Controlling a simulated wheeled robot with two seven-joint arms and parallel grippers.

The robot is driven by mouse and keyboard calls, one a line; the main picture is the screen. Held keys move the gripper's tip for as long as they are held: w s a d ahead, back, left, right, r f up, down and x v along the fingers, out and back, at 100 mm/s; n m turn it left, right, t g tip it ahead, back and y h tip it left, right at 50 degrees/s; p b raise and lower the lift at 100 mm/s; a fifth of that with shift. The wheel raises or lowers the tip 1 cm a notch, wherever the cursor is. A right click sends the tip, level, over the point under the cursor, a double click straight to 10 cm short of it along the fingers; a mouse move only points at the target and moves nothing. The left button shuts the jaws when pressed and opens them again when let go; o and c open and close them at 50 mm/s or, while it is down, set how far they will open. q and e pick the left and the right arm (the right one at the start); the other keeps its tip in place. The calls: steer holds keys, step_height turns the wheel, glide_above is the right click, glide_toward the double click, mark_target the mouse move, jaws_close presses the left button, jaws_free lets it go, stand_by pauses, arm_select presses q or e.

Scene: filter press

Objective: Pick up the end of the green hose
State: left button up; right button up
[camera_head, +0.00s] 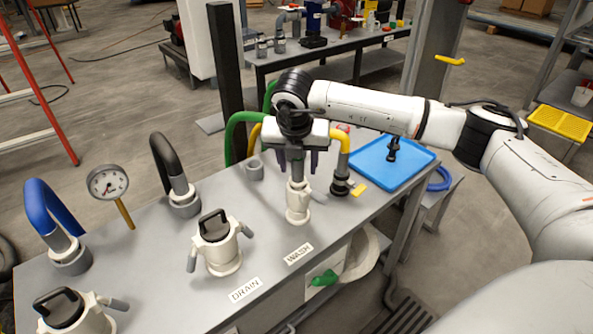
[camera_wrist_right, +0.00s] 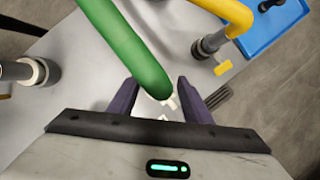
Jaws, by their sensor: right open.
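The green hose (camera_head: 240,125) arcs up behind my right gripper and partly disappears behind it in the head view. In the right wrist view the green hose (camera_wrist_right: 125,45) runs in from the top left. Its rounded near end lies in the picture between my dark fingers. My right gripper (camera_head: 297,165) points down and is open above the bench, over the white fitting by the WASH label. Its fingers also show in the right wrist view (camera_wrist_right: 157,84), one on each side of the hose end. I cannot tell whether they touch it. My left gripper is out of view.
The grey bench (camera_head: 150,245) holds a yellow hose (camera_head: 344,140), a black hose (camera_head: 164,155), a blue hose (camera_head: 45,205), a gauge (camera_head: 108,181) and a white DRAIN fitting (camera_head: 217,244). An empty-looking grey socket (camera_head: 254,169) and a blue tray (camera_head: 392,170) are nearby.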

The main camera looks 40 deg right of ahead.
jaws_close()
steer(key=shift+r, duration=0.1)
